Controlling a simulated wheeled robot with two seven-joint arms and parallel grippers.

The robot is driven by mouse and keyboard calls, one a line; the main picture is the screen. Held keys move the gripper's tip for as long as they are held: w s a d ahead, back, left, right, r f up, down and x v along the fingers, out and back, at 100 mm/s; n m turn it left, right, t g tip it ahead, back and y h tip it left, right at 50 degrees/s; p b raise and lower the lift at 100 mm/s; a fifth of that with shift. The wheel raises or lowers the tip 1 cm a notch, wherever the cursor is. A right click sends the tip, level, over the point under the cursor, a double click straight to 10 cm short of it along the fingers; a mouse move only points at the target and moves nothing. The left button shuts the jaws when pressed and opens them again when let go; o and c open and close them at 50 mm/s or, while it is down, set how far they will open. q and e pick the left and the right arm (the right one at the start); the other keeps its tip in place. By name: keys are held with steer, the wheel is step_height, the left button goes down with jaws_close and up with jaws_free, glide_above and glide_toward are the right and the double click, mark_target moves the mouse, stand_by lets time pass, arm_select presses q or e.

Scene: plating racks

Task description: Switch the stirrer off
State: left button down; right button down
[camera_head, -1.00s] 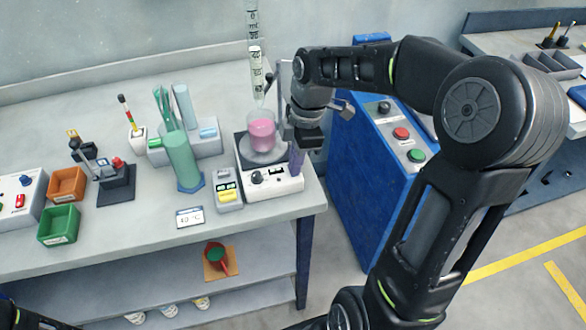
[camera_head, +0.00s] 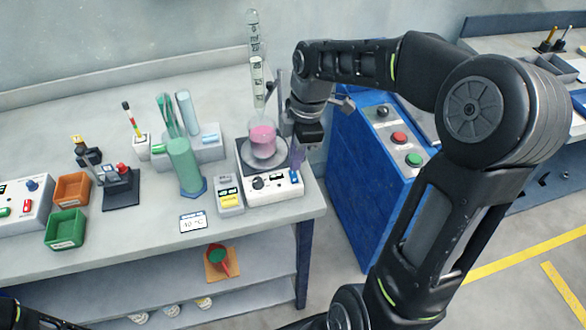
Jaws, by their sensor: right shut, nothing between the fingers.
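The stirrer (camera_head: 262,188) is a white box with a dark top plate, standing near the right front corner of the bench. A glass beaker of pink liquid (camera_head: 263,141) sits on its round plate. Its front panel has a dark knob (camera_head: 258,183), a small display (camera_head: 277,181) and a small blue switch (camera_head: 294,176) at the right end. My right gripper (camera_head: 297,160) is shut and empty, pointing down just above the blue switch. Whether its tips touch the switch I cannot tell. My left gripper is out of view; only a dark part of that arm shows at the lower left.
A graduated glass tube (camera_head: 257,82) stands above the beaker, beside a thin rod. A grey box with a yellow label (camera_head: 230,197) is left of the stirrer. A green cylinder (camera_head: 185,165) stands further left. A blue cabinet with buttons (camera_head: 358,180) stands right of the bench.

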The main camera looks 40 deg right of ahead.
step_height(320, 180, up, 3)
steer(key=shift+f+p, duration=0.1)
steer(key=shift+p, duration=0.7)
